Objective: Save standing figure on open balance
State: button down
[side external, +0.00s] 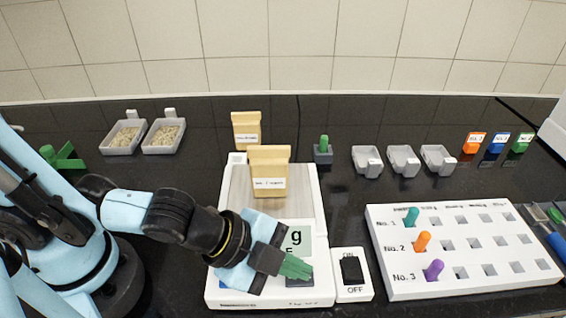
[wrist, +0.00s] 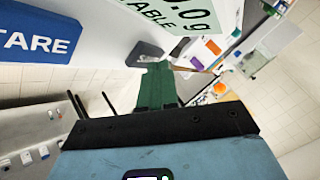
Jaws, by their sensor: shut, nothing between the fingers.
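The white balance (side external: 222,285) stands at the centre of the bench, with a tan labelled bag (side external: 268,178) upright on its pan (side external: 232,195). Its display (side external: 297,238) is partly hidden by my arm; in the wrist view the display (wrist: 185,12) shows part of a figure ending "0.0 g" and "ABLE". A blue TARE key (wrist: 38,35) is at the left of the wrist view. A dark grey key (wrist: 143,52) lies just past my fingertips. My gripper (side external: 300,268) is shut and empty, its green fingers over the balance's front panel; I cannot tell whether they touch the key.
A white ON/OFF switch box (side external: 352,290) stands just right of the balance. A white peg board (side external: 465,250) with coloured pegs lies farther right. Behind are a second tan bag (side external: 246,128), a green-handled block (side external: 323,152) and empty grey scoops (side external: 403,160). Two filled trays (side external: 163,138) stand back left.

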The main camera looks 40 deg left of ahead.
jog(key=shift+f, duration=0.25)
jog(key=shift+r, duration=0.1)
dwell(0.4)
jog(key=shift+r, duration=0.8)
jog(key=shift+r, duration=0.1)
jog(key=shift+r, duration=2.4)
